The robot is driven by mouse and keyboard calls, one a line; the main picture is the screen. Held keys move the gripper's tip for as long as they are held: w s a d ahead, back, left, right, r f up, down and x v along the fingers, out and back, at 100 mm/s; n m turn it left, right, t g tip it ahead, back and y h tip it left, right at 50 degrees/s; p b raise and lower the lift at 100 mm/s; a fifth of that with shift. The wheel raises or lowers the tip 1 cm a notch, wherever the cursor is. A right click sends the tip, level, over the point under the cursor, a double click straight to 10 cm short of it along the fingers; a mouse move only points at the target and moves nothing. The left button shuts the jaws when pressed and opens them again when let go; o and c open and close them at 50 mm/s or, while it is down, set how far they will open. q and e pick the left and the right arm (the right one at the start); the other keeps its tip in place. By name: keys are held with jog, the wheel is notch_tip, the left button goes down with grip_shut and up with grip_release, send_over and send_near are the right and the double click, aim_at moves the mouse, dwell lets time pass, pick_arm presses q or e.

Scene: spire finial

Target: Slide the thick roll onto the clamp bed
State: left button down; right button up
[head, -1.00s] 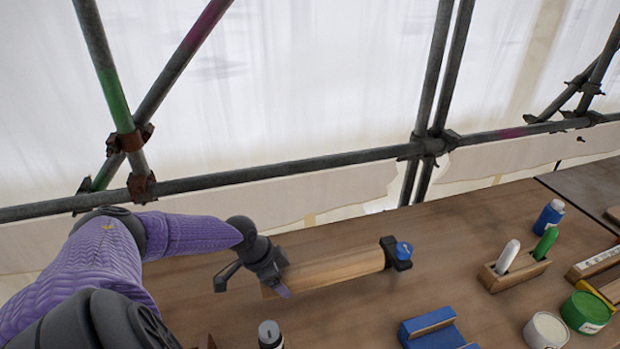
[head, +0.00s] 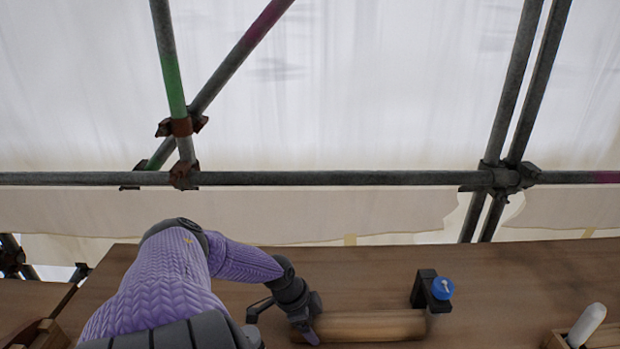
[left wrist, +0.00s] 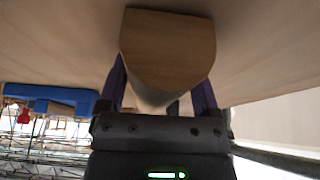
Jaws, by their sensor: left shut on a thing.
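The thick roll, a long wooden piece (head: 370,326), lies along the bench top in the head view. My left gripper (head: 303,322) is shut on its left end. In the left wrist view the flat, pale wooden end of the roll (left wrist: 168,50) sits between my two purple fingers (left wrist: 160,95). A black clamp (head: 424,288) with a blue knob (head: 442,288) stands at the roll's right end. I cannot tell whether the roll touches it. A blue block (left wrist: 50,97) shows at the left of the left wrist view; I cannot tell if it is the clamp bed. My right gripper is not in view.
The wooden bench (head: 540,270) is clear behind the roll and clamp. A white-capped item (head: 586,325) stands in a wooden holder at the lower right. Scaffold tubes (head: 330,178) and white sheeting run behind the bench. The bench's near part is out of the head view.

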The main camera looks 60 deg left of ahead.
aim_at(385, 315)
pick_arm(q)
jog(key=w+d+b, duration=0.1)
jog(key=w+d, duration=0.1)
jog(key=w, duration=0.2)
jog(key=w+d+b, duration=0.2)
jog(key=w, duration=0.2)
jog(key=w+d+b, duration=0.2)
jog(key=w, duration=0.2)
jog(key=shift+w+d+f, duration=0.15)
jog(key=shift+w+d, duration=0.1)
jog(key=shift+w, duration=0.05)
jog(key=shift+w+d+b, duration=0.3)
jog(key=shift+w+b, duration=0.25)
jog(key=shift+w, duration=0.05)
jog(key=shift+w+d, duration=0.15)
jog(key=shift+w, duration=0.15)
jog(key=shift+c, duration=0.4)
grip_release()
jog(key=shift+o, duration=0.4)
